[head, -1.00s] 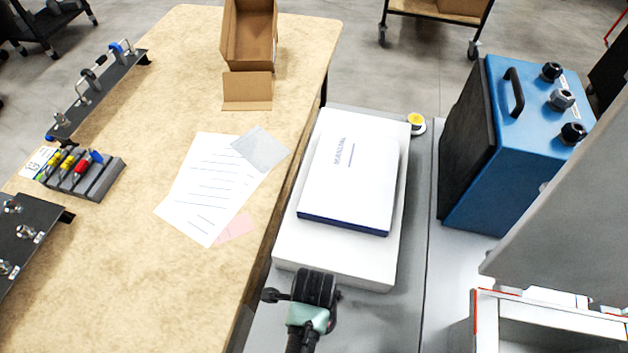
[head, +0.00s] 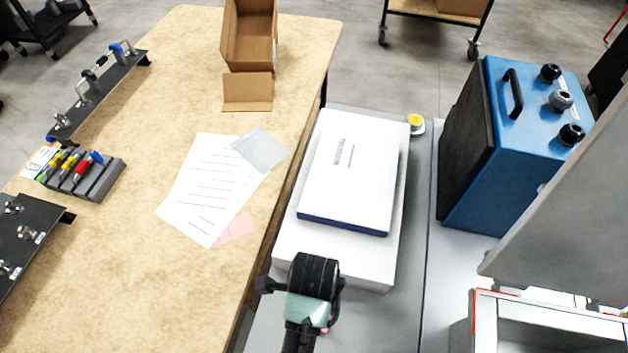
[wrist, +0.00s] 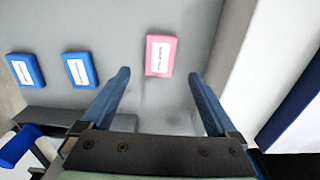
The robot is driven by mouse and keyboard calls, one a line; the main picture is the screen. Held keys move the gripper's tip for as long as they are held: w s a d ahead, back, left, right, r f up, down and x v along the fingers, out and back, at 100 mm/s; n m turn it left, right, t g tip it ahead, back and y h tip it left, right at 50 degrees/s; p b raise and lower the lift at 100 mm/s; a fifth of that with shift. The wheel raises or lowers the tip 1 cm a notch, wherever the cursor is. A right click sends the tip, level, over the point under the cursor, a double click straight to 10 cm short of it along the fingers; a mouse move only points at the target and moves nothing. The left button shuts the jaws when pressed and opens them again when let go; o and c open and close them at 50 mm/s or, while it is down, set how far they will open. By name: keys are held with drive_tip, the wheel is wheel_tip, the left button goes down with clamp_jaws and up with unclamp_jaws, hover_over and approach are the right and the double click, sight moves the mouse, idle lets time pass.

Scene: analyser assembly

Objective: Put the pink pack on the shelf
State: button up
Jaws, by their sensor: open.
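The pink pack (wrist: 160,55), with a white label, lies on a grey surface in the wrist view. My gripper (wrist: 158,78) is open and empty, with its two blue fingers on either side of the line to the pack. The pack appears just beyond the fingertips, apart from them. In the head view my gripper (head: 312,290) is at the front of the grey bench, in front of the white boxes; its fingers are hidden there. A small bit of pink shows beside it at the lower right. I cannot tell which structure is the shelf.
Two blue packs (wrist: 80,70) (wrist: 26,70) lie left of the pink one in the wrist view. A wooden table (head: 120,260) with papers is left.

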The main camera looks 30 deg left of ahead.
wheel_tip(320, 180, up, 5)
drive_tip(key=shift+f, duration=0.1)
drive_tip(key=w+r+n+t+y, duration=0.1)
drive_tip(key=w+r+n+t, duration=0.35)
drive_tip(key=w+r, duration=0.8)
drive_tip(key=w+d+r+n+t, duration=0.2)
drive_tip(key=w+r+t, duration=0.3)
drive_tip(key=r, duration=0.6)
drive_tip(key=w+d+r+n+t, duration=0.1)
drive_tip(key=w+r+n+t, duration=0.1)
drive_tip(key=w+r+t, duration=0.65)
drive_tip(key=s+d+r+n+t, duration=0.2)
drive_tip(key=s+r, duration=0.3)
drive_tip(key=r, duration=0.6)
drive_tip(key=s+d+r+n+t, duration=0.2)
drive_tip(key=s+r+t, duration=0.2)
drive_tip(key=r, duration=0.8)
drive_tip(key=s+d+r+n+t+h, duration=0.1)
drive_tip(key=s+d+r+n+t, duration=0.1)
drive_tip(key=s+r, duration=0.4)
wheel_tip(320, 180, up, 6)
drive_tip(key=shift+s+d+f+t, duration=0.15)
drive_tip(key=shift+s+d+t, duration=0.1)
drive_tip(key=shift+t, duration=0.45)
